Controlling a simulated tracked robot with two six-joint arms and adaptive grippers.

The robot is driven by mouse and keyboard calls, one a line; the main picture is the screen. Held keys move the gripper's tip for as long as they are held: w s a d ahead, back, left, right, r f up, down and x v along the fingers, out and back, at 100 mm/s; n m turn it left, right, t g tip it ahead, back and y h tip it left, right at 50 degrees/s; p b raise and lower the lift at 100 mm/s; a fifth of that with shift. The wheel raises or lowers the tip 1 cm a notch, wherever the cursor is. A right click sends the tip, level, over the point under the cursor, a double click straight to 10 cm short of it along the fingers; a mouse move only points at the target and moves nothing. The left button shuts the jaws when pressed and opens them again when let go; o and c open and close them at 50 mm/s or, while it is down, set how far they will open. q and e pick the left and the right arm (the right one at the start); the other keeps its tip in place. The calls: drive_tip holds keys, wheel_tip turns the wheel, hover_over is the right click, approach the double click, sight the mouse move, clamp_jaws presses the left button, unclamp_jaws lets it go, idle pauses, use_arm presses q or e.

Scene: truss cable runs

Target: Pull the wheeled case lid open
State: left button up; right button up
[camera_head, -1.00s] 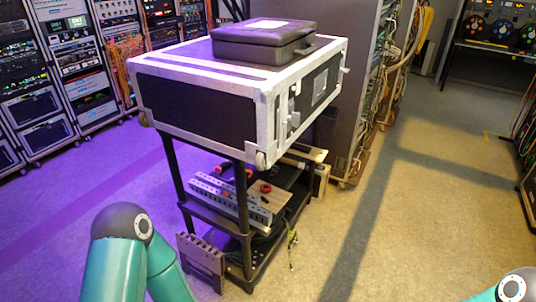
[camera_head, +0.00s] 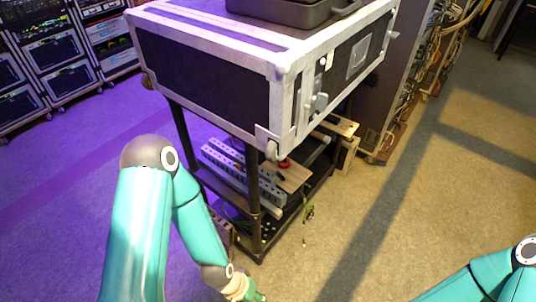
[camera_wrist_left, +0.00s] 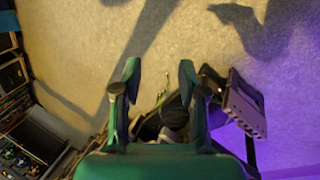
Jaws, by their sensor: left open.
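The wheeled case (camera_head: 205,85) is a black flight case with silver metal edges, lying on top of a black cart in the head view. Latches and a handle (camera_head: 319,102) show on its right-hand side. A smaller black case (camera_head: 290,12) sits on top of it, cut off by the upper edge. My left gripper (camera_wrist_left: 158,82) is open and empty in the left wrist view, with floor beyond its fingers. In the head view the left arm hangs low in front of the cart, away from the case. My right gripper is out of view; only part of its arm shows at the lower right.
The cart's lower shelf (camera_head: 225,205) holds metal rails and tools. Equipment racks (camera_head: 60,60) stand at the far left, and a cable-filled rack (camera_head: 415,75) stands behind at the right. The floor (camera_head: 400,215) right of the cart is clear.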

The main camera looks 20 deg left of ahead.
use_arm(q)
drive_tip(key=shift+o, duration=1.1)
drive_tip(key=shift+w, duration=0.1)
drive_tip(key=m+t+h+b, duration=0.2)
drive_tip(key=m+t+b, duration=0.4)
drive_tip(key=t+b, duration=1.25)
approach(267, 156)
drive_tip(key=w+d+p, duration=0.1)
drive_tip(key=w+p, duration=0.1)
drive_tip(key=w, duration=0.1)
drive_tip(key=w+d+r+g+p, duration=0.1)
drive_tip(key=w+p, duration=0.2)
drive_tip(key=w+d+r+g+p, duration=0.1)
drive_tip(key=w+p, duration=0.1)
drive_tip(key=shift+w, duration=0.4)
